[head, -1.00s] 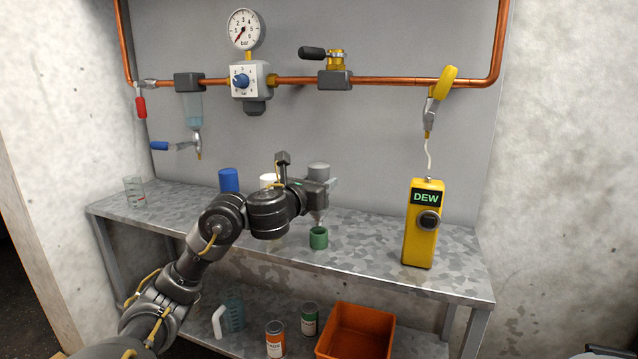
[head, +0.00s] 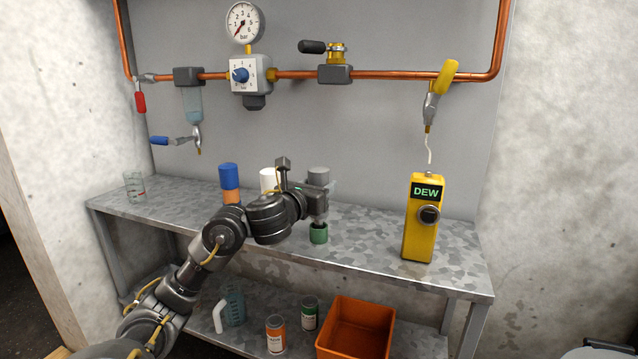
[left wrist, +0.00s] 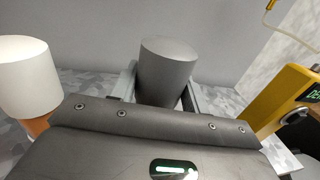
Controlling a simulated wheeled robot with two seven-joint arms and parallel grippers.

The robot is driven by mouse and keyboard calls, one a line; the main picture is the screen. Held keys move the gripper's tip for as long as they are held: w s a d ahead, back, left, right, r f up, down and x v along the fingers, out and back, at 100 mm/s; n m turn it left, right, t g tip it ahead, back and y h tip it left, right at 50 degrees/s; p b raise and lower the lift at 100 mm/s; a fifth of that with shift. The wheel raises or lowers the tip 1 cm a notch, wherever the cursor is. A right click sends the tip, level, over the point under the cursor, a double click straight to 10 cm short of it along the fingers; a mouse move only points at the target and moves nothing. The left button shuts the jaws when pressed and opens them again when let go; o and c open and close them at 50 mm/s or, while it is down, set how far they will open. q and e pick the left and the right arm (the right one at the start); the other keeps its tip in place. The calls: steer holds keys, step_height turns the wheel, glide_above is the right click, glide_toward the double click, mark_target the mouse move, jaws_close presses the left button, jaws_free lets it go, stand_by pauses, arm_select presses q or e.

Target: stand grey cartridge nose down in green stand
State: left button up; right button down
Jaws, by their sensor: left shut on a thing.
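The grey cartridge (head: 318,176) is upright in my left gripper (head: 319,200), its grey cap showing above the fingers. In the left wrist view the grey cartridge (left wrist: 166,70) stands between the two fingers (left wrist: 160,92), which are shut on it. The green stand (head: 318,236) is on the bench directly below. The cartridge's lower end reaches down to the stand's mouth; the gripper hides part of it, and I cannot tell how deep it sits. My right gripper is not in view.
A blue-capped cartridge (head: 229,178) and a white-capped one (head: 268,180) stand to the left on the metal bench (head: 370,240). A yellow DEW meter (head: 420,222) stands to the right. A glass beaker (head: 134,187) is at the far left. Copper pipework (head: 400,80) runs above.

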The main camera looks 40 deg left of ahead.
arm_select(q)
steer(key=shift+f, duration=1.05)
steer(key=shift+f, duration=0.15)
steer(key=o, duration=1.3)
steer(key=shift+c, duration=0.2)
steer(key=shift+s, duration=0.2)
steer(key=s+d+p, duration=0.2)
steer(key=s+p, duration=0.2)
steer(key=s, duration=0.6)
steer(key=shift+s, duration=0.15)
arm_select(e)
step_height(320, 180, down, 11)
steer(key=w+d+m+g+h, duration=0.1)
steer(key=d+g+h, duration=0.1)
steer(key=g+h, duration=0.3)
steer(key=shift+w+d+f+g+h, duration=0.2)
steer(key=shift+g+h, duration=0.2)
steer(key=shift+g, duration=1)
